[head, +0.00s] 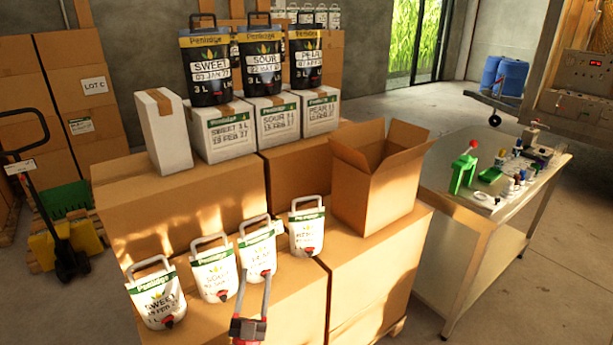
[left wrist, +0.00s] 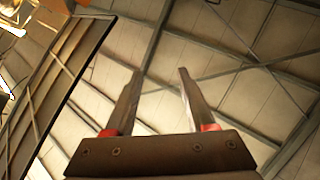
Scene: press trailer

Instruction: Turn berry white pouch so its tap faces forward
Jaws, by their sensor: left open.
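Several white pouches with green bands, looped handles and red taps stand in a row on the front cartons. The one at the right end (head: 306,231) has small print that I cannot read surely; it may be the berry one. Its red tap shows low on its front. The pouch left of it (head: 257,248) is also hard to read, then come sour (head: 214,271) and sweet (head: 159,297). My left gripper (head: 254,276) is open, its fingers pointing up in front of the second pouch from the right. The left wrist view shows its fingers (left wrist: 157,100) apart and empty. My right gripper is out of view.
An open carton (head: 376,190) stands right of the pouches. Black pouches (head: 206,70) stand on white boxes (head: 228,130) behind. A steel table (head: 470,190) with small bottles and a green tool is at the right. Bare carton top lies around the row.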

